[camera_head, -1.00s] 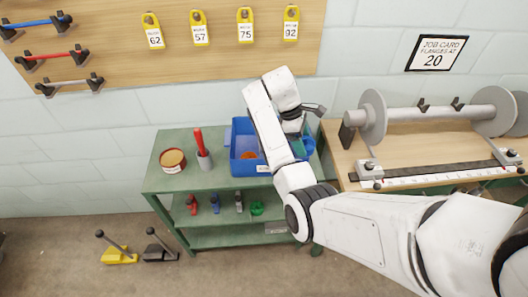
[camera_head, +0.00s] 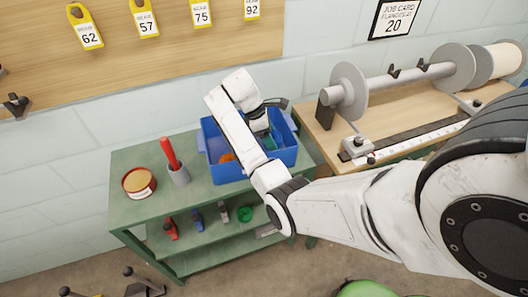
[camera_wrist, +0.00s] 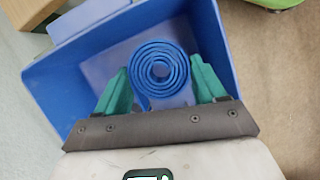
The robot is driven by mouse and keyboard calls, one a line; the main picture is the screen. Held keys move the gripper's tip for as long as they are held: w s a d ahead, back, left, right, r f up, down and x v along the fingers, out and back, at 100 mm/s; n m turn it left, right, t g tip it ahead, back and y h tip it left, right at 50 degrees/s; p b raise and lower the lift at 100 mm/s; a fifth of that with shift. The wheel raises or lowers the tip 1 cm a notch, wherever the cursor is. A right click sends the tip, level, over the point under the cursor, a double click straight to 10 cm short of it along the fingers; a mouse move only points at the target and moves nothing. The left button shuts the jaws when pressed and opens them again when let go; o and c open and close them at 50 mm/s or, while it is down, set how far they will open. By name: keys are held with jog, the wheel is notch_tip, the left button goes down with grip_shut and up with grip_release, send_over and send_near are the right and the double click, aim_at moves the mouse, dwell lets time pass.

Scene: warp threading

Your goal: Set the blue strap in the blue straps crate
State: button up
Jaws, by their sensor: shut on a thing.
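The blue strap (camera_wrist: 160,72) is a tight coil seen end-on in the wrist view, between the teal fingers of my gripper (camera_wrist: 161,84). The gripper is shut on it. The coil shows over the open inside of a blue crate (camera_wrist: 60,85); I cannot tell whether it touches the floor. In the head view the blue crate (camera_head: 284,157) stands on the green shelf unit, and my gripper (camera_head: 269,140) reaches down into it. The strap is hidden there by my arm. An orange thing (camera_head: 227,157) shows at the crate's left inside.
A round tin (camera_head: 139,182) and a grey cup with a red tool (camera_head: 178,174) stand left of the crate. A wooden bench with a spooled shaft (camera_head: 390,85) stands close on the right.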

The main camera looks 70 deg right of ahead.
jog(key=shift+f, duration=3)
jog(key=shift+f, duration=0.1)
jog(key=o, duration=1.1)
jog(key=p+v, duration=0.3)
jog(key=v, duration=0.9)
jog(key=shift+p, duration=0.35)
